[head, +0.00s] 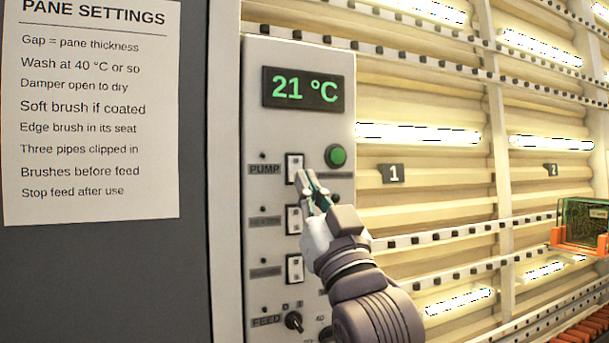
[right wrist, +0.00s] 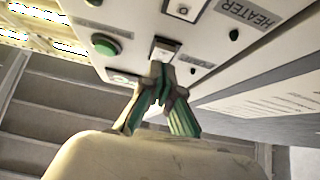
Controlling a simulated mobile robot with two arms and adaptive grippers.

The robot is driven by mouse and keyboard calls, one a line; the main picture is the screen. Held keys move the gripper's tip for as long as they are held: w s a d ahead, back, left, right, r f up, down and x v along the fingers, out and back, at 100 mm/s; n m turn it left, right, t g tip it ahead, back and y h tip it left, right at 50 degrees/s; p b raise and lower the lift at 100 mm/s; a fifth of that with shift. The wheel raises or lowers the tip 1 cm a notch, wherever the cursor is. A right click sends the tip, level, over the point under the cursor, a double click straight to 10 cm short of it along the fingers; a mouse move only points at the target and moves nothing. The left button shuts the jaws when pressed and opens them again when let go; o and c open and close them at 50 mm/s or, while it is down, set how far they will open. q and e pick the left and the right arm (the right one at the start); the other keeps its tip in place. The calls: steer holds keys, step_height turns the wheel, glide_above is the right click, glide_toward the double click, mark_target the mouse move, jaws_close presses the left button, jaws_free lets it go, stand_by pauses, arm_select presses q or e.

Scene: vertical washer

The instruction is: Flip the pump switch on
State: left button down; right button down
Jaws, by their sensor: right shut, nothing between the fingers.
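The pump switch (head: 294,164) is a small white rocker in a dark frame beside the PUMP label (head: 264,169) on the light control panel. My right gripper (head: 304,180) is shut and empty, its tips at the lower edge of this switch. In the right wrist view the closed fingertips (right wrist: 160,72) are just by the same switch (right wrist: 166,48); I cannot tell whether they touch it. The small lamp above the PUMP label looks dark. Which way the rocker is tipped is too small to tell. My left gripper is not in view.
The heater switch (head: 294,219) and another switch (head: 295,268) sit below, with a feed knob (head: 294,321). A green button (head: 336,156) is to the right, under the 21 °C display (head: 303,90). A settings sheet (head: 90,115) hangs left. An orange-clamped glass pane (head: 583,222) is at right.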

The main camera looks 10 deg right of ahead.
steer(key=shift+w+a+f, duration=0.1)
steer(key=shift+w+a, duration=0.05)
steer(key=shift+w, duration=0.5)
steer(key=shift+w+f, duration=0.15)
steer(key=shift+w, duration=0.3)
steer(key=shift+f, duration=0.1)
